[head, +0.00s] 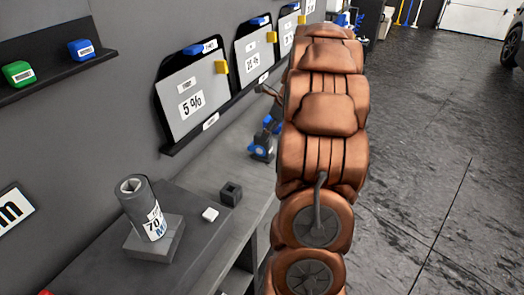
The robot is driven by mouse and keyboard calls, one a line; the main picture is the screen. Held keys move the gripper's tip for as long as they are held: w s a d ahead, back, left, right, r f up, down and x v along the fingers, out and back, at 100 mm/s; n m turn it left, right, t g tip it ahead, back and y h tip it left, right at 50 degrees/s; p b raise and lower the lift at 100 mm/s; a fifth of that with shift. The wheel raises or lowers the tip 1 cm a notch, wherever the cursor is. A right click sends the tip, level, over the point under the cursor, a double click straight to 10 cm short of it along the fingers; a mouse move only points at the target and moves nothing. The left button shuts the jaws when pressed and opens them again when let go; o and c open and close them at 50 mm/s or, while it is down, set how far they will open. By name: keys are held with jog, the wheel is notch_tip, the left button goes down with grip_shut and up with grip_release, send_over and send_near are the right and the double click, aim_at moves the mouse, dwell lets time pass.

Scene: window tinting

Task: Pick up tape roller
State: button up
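A blue and dark hand tool that looks like the tape roller (262,148) stands on the grey bench (250,170), just left of my copper-coloured arm. My arm runs up the middle of the head view and covers part of the bench. A small dark part that seems to be my gripper (268,91) pokes out left of the arm, beyond the tool and apart from it in the picture. The rest of the gripper is hidden, so its opening and any hold do not show.
A grey film roll (140,200) marked 70 stands on a square base at the bench's near end. A small black box (231,193) and a white block (210,214) lie close by. Tint sample panels (190,100) hang on the wall. The floor (430,150) at right is clear.

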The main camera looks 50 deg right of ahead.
aim_at(260, 142)
jog(key=shift+x, duration=0.85)
jog(key=shift+w+a+r+p+x, duration=0.15)
jog(key=shift+p+x, duration=0.15)
jog(key=shift+x, duration=0.6)
jog(key=shift+w+a+p+x, duration=0.1)
jog(key=shift+w+p+x, duration=0.2)
jog(key=shift+x, duration=0.65)
jog(key=shift+w+a+r+p+x, duration=0.1)
jog(key=shift+p+x, duration=0.25)
jog(key=shift+x, duration=0.55)
jog(key=shift+s, duration=0.1)
grip_shut()
